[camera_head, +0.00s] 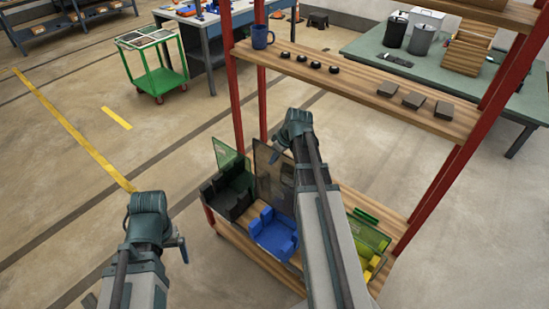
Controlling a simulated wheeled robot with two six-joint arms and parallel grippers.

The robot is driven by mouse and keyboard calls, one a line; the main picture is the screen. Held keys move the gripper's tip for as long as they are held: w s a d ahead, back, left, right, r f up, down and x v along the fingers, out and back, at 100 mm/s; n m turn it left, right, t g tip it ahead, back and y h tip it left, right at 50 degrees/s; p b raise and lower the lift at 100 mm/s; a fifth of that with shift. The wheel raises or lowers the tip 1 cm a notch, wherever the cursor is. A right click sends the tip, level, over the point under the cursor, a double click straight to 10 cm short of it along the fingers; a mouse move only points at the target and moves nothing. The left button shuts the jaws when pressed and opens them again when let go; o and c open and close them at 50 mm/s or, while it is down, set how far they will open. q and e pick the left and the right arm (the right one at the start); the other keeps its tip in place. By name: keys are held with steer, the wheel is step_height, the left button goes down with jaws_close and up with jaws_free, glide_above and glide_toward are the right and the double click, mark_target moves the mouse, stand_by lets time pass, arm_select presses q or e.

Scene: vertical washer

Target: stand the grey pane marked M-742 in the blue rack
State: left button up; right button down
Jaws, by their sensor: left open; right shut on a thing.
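A dark grey see-through pane (268,180) stands roughly upright just behind and above the blue rack (272,236); no marking on it is legible. My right gripper (279,152) is at the pane's top edge and shut on it; my own forearm hides the pane's right side. The pane's lower edge is close to the rack's back, and I cannot tell whether it touches the rack or is in its slot. The blue rack sits on the lower wooden shelf. My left gripper (183,246) is open and empty, left of the shelf and clear of it.
A black rack (226,196) with a green pane (226,155) stands left of the blue rack. A yellow rack (369,268) with a yellow-green pane (369,236) is at the right. An upper shelf (345,80) holds a mug and small parts. Red posts flank the shelves.

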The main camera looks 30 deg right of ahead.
mark_target(286, 187)
step_height(286, 187, down, 8)
steer(key=b, duration=0.7)
steer(key=shift+w, duration=0.1)
steer(key=shift+f+b, duration=7.8)
steer(key=shift+b, duration=0.2)
steer(key=shift+f+b, duration=0.6)
steer(key=c, duration=0.9)
jaws_free()
steer(key=shift+r, duration=0.15)
steer(key=p+v, duration=1.3)
steer(key=shift+s+d+r, duration=0.1)
steer(key=shift+s+r, duration=0.15)
steer(key=shift+s, duration=0.05)
